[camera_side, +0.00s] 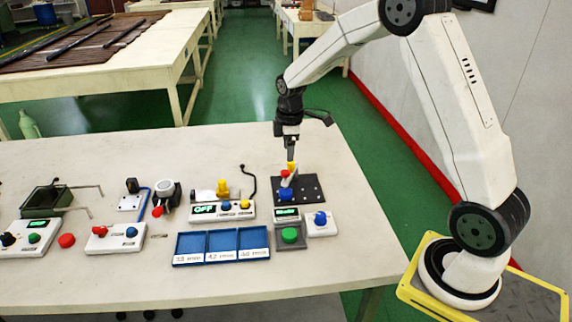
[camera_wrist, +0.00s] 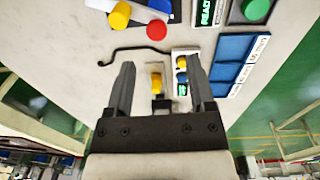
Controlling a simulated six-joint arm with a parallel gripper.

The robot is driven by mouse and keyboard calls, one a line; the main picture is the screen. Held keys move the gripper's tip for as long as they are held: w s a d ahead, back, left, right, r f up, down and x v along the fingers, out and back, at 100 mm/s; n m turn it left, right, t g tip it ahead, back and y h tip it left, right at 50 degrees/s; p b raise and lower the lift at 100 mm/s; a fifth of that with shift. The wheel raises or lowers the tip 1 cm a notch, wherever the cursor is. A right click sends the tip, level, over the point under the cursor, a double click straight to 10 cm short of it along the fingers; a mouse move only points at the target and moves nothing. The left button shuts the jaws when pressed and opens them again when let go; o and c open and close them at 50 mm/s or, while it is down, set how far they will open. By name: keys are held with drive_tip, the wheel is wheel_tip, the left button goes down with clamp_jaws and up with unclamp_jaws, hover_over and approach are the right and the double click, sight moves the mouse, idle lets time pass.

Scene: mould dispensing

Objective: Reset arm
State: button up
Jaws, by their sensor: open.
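My gripper (camera_side: 291,158) points down over the right part of the white table in the side view. Its tips are close above a small device with red, yellow and blue parts (camera_side: 286,192) on a black plate (camera_side: 312,190). From this angle I cannot tell whether they touch it. In the wrist view my gripper (camera_wrist: 163,75) has its two fingers spread wide apart. A yellow part (camera_wrist: 156,82) shows in the gap between the fingers, and neither finger closes on it.
A blue three-compartment tray (camera_side: 221,246) with size labels stands at the front. A box reading OFF (camera_side: 205,209) and a green-button box (camera_side: 290,235) stand nearby. Several other control boxes spread leftward. The table's front strip is clear.

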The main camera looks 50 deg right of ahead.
drive_tip(key=s+a+m+t, duration=0.1)
drive_tip(key=s+a+m, duration=0.3)
drive_tip(key=s, duration=0.5)
drive_tip(key=s+a+m+t, duration=0.1)
drive_tip(key=s+a+m, duration=0.4)
drive_tip(key=s+a, duration=0.4)
drive_tip(key=shift+s, duration=0.2)
